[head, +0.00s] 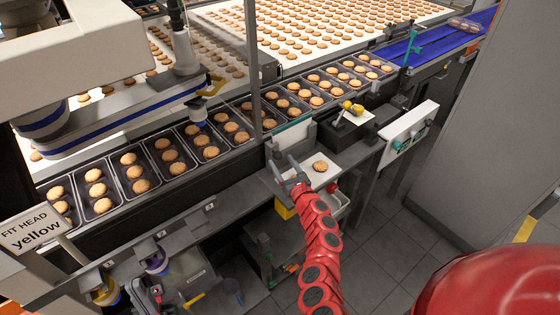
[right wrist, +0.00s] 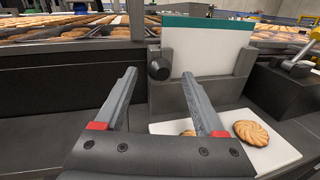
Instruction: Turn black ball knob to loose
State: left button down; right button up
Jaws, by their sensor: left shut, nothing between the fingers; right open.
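The black ball knob (right wrist: 159,69) sits on the left side of a grey bracket that holds an upright white plate (right wrist: 208,55) with a teal top edge. The same plate (head: 293,134) shows in the head view, where the knob is too small to make out surely. My right gripper (head: 282,160) is open in front of the bracket.
A white tray (right wrist: 278,156) with biscuits lies below the bracket, partly behind my right finger. Biscuit trays (head: 165,140) line the conveyor behind. A yellow-handled clamp (head: 352,108) stands to the right. A sign (head: 32,230) reads "FIT HEAD yellow".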

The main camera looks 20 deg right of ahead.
jog(key=shift+w+a+b, duration=0.15)
jog(key=shift+w+b, duration=0.25)
jog(key=shift+w, duration=0.75)
grip_shut()
